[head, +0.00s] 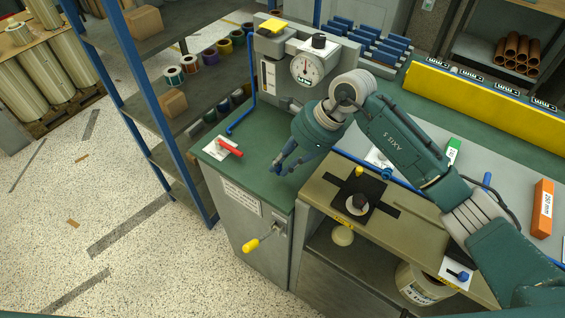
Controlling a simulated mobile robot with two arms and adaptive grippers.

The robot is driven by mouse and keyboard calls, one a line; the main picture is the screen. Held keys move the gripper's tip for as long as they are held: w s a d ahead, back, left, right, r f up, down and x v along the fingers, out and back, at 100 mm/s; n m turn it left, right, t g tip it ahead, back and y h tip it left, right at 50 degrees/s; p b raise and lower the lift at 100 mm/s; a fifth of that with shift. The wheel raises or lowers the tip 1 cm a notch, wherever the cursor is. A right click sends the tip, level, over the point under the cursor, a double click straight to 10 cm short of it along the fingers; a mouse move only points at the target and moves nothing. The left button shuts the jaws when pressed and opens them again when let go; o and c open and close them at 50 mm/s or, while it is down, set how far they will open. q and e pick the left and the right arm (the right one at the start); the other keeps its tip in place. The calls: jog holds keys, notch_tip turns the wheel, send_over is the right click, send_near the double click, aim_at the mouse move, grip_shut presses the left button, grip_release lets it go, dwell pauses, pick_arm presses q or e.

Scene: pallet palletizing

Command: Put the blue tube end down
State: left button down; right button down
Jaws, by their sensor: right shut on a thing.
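My right gripper (280,168) is above the green top of the cabinet, left of the dial gauge stand's front and right of the red-handled tool. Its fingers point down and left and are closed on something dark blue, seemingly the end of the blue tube. A blue tube (400,181) runs along the back edge of the tan bench and passes behind my right arm towards the gripper. The arm hides part of it, and the grip itself is small and hard to make out. My left gripper is not in view.
A red-handled tool (230,148) lies on a white plate on the green top (255,176). A bent blue rod (240,120) stands beside the dial gauge (307,69). A black fixture (357,197) sits on the tan bench. Blue-framed shelves (150,130) stand left.

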jog(key=shift+f, duration=0.6)
jog(key=shift+f+b, duration=0.35)
jog(key=shift+b, duration=0.1)
jog(key=c, duration=1.6)
grip_release()
jog(key=shift+c, duration=0.2)
jog(key=shift+r, duration=0.1)
